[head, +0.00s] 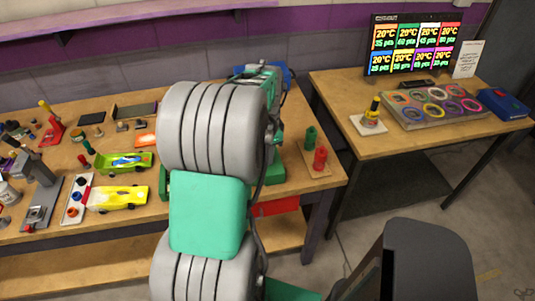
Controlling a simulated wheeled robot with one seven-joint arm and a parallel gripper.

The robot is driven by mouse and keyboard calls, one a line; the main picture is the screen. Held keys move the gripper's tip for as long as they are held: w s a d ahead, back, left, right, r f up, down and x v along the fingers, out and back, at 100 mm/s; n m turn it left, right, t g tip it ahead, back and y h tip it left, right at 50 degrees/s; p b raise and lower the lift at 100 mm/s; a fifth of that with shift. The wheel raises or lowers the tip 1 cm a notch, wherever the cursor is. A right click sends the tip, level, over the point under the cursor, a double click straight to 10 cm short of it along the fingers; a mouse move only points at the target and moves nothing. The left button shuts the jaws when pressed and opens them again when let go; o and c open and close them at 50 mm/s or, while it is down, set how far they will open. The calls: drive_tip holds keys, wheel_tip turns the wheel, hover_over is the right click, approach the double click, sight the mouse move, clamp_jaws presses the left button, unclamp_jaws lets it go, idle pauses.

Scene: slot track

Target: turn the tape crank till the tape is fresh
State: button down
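No crank or tape can be made out for certain. My grey and green arm stands across the middle of the head view and hides the centre of the left workbench (32,232). A blue object (287,73) shows partly behind the arm at the bench's back edge. A green object (275,170) shows partly beside the arm, too covered to name. The fingers of my gripper are hidden behind the arm, so neither their state nor what they are near can be seen.
A yellow toy car (117,199) and a green one (125,163) lie on the left bench among small tools. Green (310,138) and red (320,159) cylinders stand on a wooden block. The right table holds a tray of coloured rings (397,117) and a lit price screen (415,45).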

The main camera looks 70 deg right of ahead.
drive_tip(key=c, duration=1.4)
unclamp_jaws()
drive_tip(key=shift+o, duration=0.2)
wheel_tip(320, 180, up, 8)
drive_tip(key=shift+f+b, duration=0.1)
drive_tip(key=shift+b, duration=0.3)
